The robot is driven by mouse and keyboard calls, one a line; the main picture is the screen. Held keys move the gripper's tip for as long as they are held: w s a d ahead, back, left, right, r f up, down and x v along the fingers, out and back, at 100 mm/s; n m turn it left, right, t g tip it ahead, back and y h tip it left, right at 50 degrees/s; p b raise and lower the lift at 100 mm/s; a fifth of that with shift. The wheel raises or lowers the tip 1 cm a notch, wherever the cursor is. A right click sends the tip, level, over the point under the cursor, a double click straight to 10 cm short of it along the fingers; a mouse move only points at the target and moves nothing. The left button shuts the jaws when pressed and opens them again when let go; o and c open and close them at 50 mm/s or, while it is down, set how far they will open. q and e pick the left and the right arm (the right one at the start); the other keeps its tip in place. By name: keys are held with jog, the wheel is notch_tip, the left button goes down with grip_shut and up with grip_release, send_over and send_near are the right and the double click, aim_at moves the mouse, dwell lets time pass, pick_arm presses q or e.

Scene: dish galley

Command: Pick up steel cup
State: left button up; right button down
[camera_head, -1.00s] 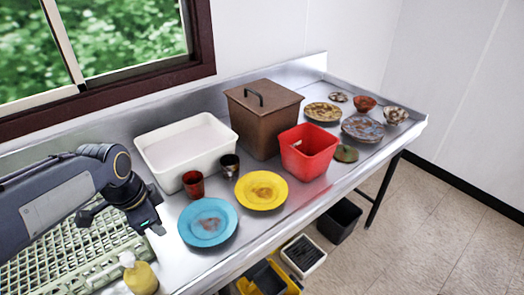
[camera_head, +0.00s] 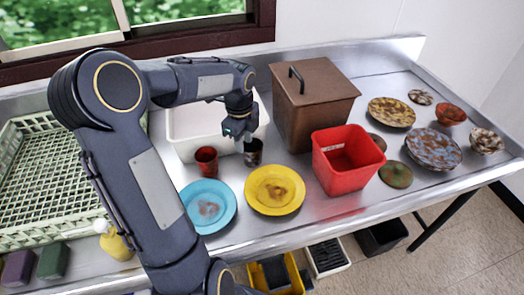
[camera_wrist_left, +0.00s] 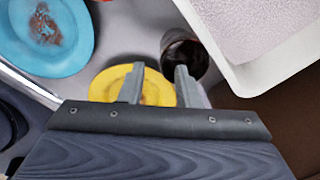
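The steel cup (camera_head: 253,153) is a dark, stained metal cup standing upright on the steel counter, just in front of the white tub. My left gripper (camera_head: 242,136) is above it, at its upper left in the head view. In the left wrist view the cup (camera_wrist_left: 186,50) shows its dark inside beyond the right finger. The left gripper (camera_wrist_left: 159,82) is open, with nothing between its fingers. They point past the cup's side, and the right finger overlaps its near edge; I cannot tell if they touch. My right gripper is not in view.
A red cup (camera_head: 206,161) stands left of the steel cup. The white tub (camera_head: 187,150) is behind. Blue (camera_head: 222,193) and yellow (camera_head: 275,207) plates lie in front. A brown lidded box (camera_head: 312,112) and red bin (camera_head: 345,180) stand right; a green rack (camera_head: 22,215) is left.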

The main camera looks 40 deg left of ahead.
aim_at(248, 156)
pick_arm(q)
jog(key=f, duration=0.5)
jog(key=w+f+p, duration=0.1)
jog(key=f, duration=0.1)
jog(key=shift+d+f, duration=0.25)
grip_shut()
